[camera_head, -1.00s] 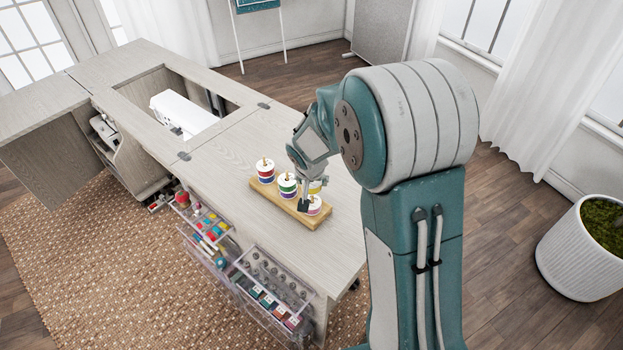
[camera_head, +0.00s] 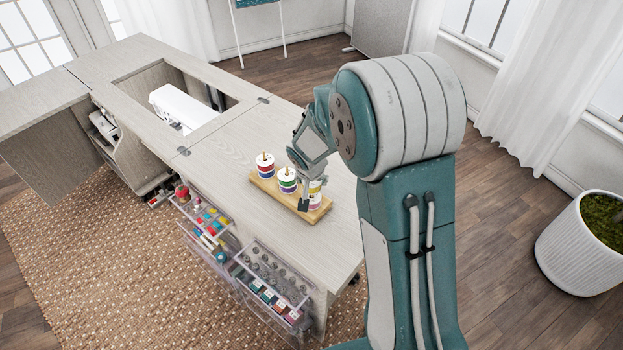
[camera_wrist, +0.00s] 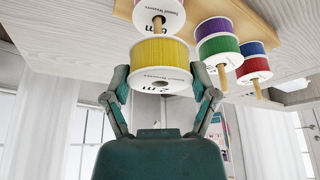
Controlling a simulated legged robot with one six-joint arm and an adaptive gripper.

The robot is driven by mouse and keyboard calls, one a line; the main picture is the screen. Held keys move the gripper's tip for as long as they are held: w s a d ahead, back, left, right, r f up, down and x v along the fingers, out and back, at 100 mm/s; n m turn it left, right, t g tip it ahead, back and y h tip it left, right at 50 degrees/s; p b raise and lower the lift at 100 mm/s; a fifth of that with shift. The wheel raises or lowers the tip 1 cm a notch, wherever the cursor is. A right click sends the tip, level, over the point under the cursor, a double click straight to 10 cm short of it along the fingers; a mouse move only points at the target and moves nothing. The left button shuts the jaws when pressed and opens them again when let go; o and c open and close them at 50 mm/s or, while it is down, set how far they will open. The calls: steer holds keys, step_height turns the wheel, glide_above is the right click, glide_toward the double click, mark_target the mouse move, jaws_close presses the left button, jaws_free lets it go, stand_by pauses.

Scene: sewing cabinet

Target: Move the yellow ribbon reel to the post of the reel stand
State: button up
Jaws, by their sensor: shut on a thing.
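The yellow ribbon reel (camera_wrist: 160,62) has white flanges and sits between the two fingers of my gripper (camera_wrist: 160,88) in the wrist view, which looks upside down. My gripper is shut on it. A wooden post (camera_wrist: 158,24) rises from a white reel (camera_wrist: 172,8) on the stand and points at the yellow reel's hub. I cannot tell whether its tip is inside the hole.
Two more reel stacks, a left one (camera_head: 265,164) and a middle one (camera_head: 287,180), stand close beside my gripper. Open clear drawers (camera_head: 270,285) with bobbins and threads jut from the cabinet front. The cabinet top (camera_head: 235,145) behind the stand is bare.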

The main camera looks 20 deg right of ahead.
steer(key=o, duration=0.9)
steer(key=shift+c, duration=0.2)
steer(key=v, duration=1.2)
steer(key=shift+a+f, duration=0.1)
steer(key=s+r+n, duration=0.1)
steer(key=s+r, duration=0.2)
steer(key=s, duration=0.4)
steer(key=s+d+r+n+t+y, duration=0.1)
steer(key=s+r, duration=0.3)
steer(key=s, duration=0.4)
steer(key=s+r+n, duration=0.2)
steer(key=s+r, duration=0.2)
steer(key=s, duration=0.4)
steer(key=shift+s+d+y, duration=0.15)
steer(key=shift+d+y, duration=0.15)
steer(key=shift+d, duration=0.1)
